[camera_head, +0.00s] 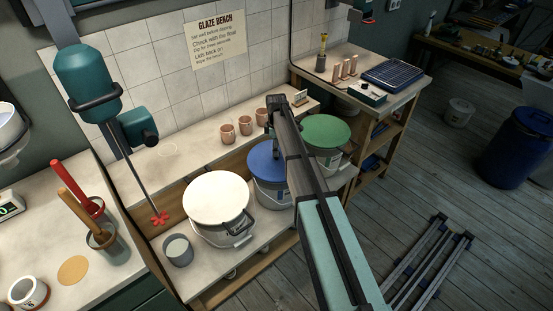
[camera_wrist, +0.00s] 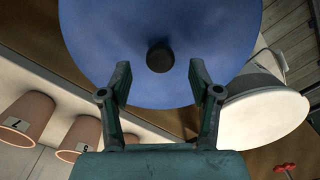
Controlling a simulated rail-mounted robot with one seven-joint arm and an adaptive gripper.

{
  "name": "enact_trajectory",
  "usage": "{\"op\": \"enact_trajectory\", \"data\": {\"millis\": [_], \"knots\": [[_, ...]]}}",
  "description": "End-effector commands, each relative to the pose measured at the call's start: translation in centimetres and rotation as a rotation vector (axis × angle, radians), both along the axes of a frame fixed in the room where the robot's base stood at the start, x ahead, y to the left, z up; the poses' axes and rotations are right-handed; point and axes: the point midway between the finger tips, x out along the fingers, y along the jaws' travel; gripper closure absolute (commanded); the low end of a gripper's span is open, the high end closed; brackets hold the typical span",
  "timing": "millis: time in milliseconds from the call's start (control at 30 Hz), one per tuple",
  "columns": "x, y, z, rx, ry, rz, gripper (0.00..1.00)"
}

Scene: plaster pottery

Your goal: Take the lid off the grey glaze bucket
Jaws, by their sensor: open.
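Three lidded buckets stand in a row on the low shelf: one with a cream-white lid (camera_head: 216,198), one with a blue lid (camera_head: 262,166), and one with a green lid (camera_head: 325,131). I cannot tell from the colours which holds grey glaze. My gripper (camera_head: 274,152) is over the blue lid, and my arm hides part of that bucket. In the wrist view the blue lid (camera_wrist: 105,35) fills the top, with a dark round knob (camera_wrist: 159,57). My open gripper (camera_wrist: 159,76) points at the knob, empty, a finger to either side in the picture. The white lid (camera_wrist: 262,118) shows at right.
Pinkish cups (camera_head: 245,126) line the ledge behind the buckets. A mixer with a red paddle (camera_head: 159,218) hangs left of the white lid, near a small grey cup (camera_head: 178,250). A sign (camera_head: 216,45) hangs on the tiled wall. The floor (camera_head: 400,190) at right is mostly open.

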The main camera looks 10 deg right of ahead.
Motion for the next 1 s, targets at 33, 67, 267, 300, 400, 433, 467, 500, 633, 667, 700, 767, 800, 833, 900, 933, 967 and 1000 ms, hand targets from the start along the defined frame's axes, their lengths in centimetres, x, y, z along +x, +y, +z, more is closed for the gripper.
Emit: {"op": "enact_trajectory", "data": {"millis": [33,67,267,300,400,433,467,500,633,667,700,767,800,833,900,933,967,1000], "knots": [[-0.1,0.0,-0.3,0.000,0.003,0.000,0.37],[-0.1,0.0,-0.6,0.000,0.003,0.000,0.37],[-0.1,0.0,-3.2,0.001,0.002,0.000,0.37],[-0.1,0.0,-3.5,0.001,0.002,0.000,0.37],[-0.1,0.0,-3.7,0.000,0.001,0.000,0.37],[-0.1,0.0,-3.7,0.000,0.000,0.000,0.37],[-0.1,0.0,-3.7,0.000,0.000,0.000,0.37],[-0.1,0.0,-3.8,0.000,0.000,0.000,0.37],[-0.1,0.0,-3.7,0.000,0.000,0.000,0.65],[-0.1,0.0,-3.7,0.000,0.000,0.000,0.76],[-0.1,0.0,-3.7,0.000,0.000,0.000,0.90],[-0.1,0.0,-3.7,0.000,0.000,0.000,1.00],[-0.1,0.0,-3.7,0.000,0.001,0.000,1.00],[-0.1,0.0,-3.7,0.000,0.001,0.000,1.00],[-0.1,0.0,-3.7,0.000,0.000,0.000,1.00],[-0.1,0.0,-3.7,0.000,0.000,0.000,1.00],[-0.1,0.0,-3.7,0.000,0.001,0.000,1.00],[-0.1,0.0,-3.7,0.000,0.001,0.000,1.00]]}}
